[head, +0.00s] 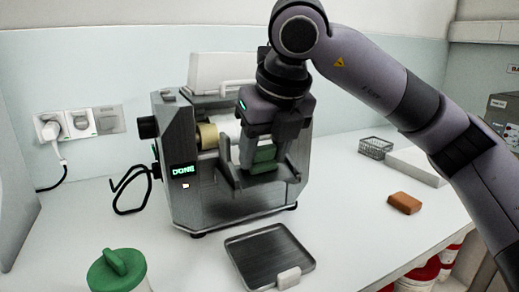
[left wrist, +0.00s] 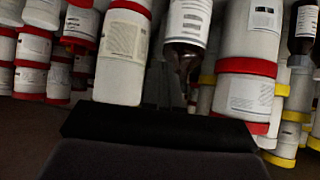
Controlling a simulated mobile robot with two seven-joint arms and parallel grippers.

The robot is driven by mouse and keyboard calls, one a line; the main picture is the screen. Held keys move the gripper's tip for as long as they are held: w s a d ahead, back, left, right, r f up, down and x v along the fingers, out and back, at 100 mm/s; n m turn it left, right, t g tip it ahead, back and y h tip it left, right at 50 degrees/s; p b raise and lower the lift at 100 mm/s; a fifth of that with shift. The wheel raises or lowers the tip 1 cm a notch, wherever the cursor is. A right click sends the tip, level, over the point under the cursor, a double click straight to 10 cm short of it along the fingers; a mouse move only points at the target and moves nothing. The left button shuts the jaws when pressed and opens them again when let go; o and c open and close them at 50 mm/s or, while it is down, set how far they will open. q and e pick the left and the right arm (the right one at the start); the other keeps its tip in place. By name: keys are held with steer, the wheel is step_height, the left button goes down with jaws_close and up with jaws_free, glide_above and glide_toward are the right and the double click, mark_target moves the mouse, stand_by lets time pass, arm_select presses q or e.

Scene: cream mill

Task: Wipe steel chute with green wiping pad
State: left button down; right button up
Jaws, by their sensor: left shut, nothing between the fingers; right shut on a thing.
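My right gripper (head: 266,140) points down into the front of the mill (head: 205,150) and is shut on the green wiping pad (head: 264,158). The pad is at the steel chute (head: 262,186); whether it touches the steel is hard to tell, as the gripper and pad cover part of the chute. The mill's small display reads DONE in green. My left gripper is outside the head view. In the left wrist view, only a dark edge of it (left wrist: 155,130) shows at the bottom, with no fingertips to be made out.
A dark tray (head: 268,262) lies before the mill. A green-lidded jar (head: 117,272) stands front left. An orange-brown block (head: 405,203), a wire basket (head: 376,147) and a white slab (head: 415,166) are at right. Several jars and bottles (left wrist: 122,55) stand close in the left wrist view.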

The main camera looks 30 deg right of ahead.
steer(key=shift+s+f+b, duration=0.35)
steer(key=shift+s+f, duration=0.05)
steer(key=shift+s, duration=0.35)
steer(key=shift+r, duration=0.15)
step_height(320, 180, up, 8)
steer(key=s+p, duration=0.1)
steer(key=p, duration=0.4)
steer(key=shift+f, duration=0.25)
steer(key=shift+a+p, duration=0.1)
steer(key=shift+p, duration=0.2)
